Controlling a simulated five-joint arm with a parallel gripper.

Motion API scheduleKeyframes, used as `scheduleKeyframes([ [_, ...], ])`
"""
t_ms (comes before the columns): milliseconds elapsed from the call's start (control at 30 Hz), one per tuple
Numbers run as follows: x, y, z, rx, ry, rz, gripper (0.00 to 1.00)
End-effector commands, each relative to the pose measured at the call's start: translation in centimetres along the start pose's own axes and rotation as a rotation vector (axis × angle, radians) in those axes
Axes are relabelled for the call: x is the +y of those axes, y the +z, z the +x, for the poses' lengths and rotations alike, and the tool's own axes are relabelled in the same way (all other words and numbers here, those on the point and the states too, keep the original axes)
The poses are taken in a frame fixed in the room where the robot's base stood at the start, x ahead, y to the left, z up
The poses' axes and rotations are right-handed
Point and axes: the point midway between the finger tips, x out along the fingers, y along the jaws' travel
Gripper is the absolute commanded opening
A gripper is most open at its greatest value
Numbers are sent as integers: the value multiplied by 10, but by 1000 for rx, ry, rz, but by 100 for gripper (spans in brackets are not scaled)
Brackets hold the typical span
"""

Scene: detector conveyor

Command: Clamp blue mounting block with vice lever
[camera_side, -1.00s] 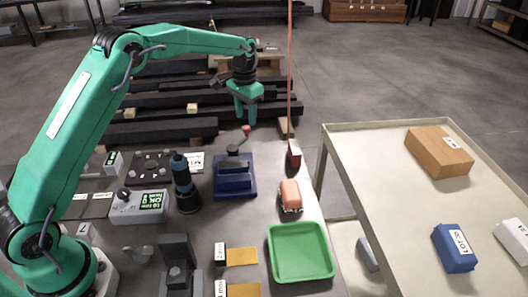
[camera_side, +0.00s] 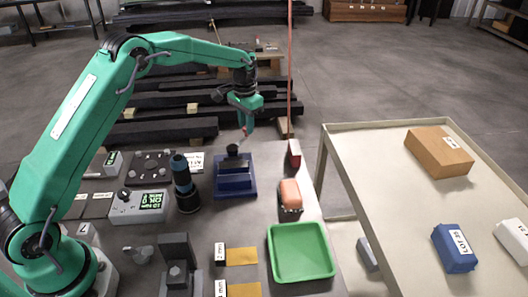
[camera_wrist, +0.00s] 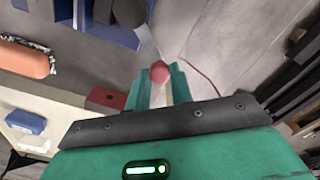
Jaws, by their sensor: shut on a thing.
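The blue vice (camera_side: 235,183) stands on the bench near its far edge. A dark block-like part sits on top of it; I cannot clearly tell the blue mounting block from the blue vice body, which also shows in the wrist view (camera_wrist: 105,28). The vice lever slants up to the right and ends in a red knob (camera_wrist: 160,72). My gripper (camera_side: 245,130) reaches down over the lever's end. In the wrist view its green fingers (camera_wrist: 162,80) are shut on the red knob, one on each side.
A dark blue-grey cylinder (camera_side: 184,187) stands left of the vice. An orange-topped part (camera_side: 290,194) and a red block (camera_side: 294,154) are to its right. A green tray (camera_side: 300,252) lies at the front. A thin red cable (camera_side: 290,70) hangs behind the bench.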

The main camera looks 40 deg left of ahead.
Motion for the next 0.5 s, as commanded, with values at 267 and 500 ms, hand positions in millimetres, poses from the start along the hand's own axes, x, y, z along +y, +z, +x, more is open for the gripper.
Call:
scheduleKeyframes([
  [267, -1, 0, -1, 1, 0, -15, 0],
  [500, -7, 2, -1, 1, 0, -94, 0],
])
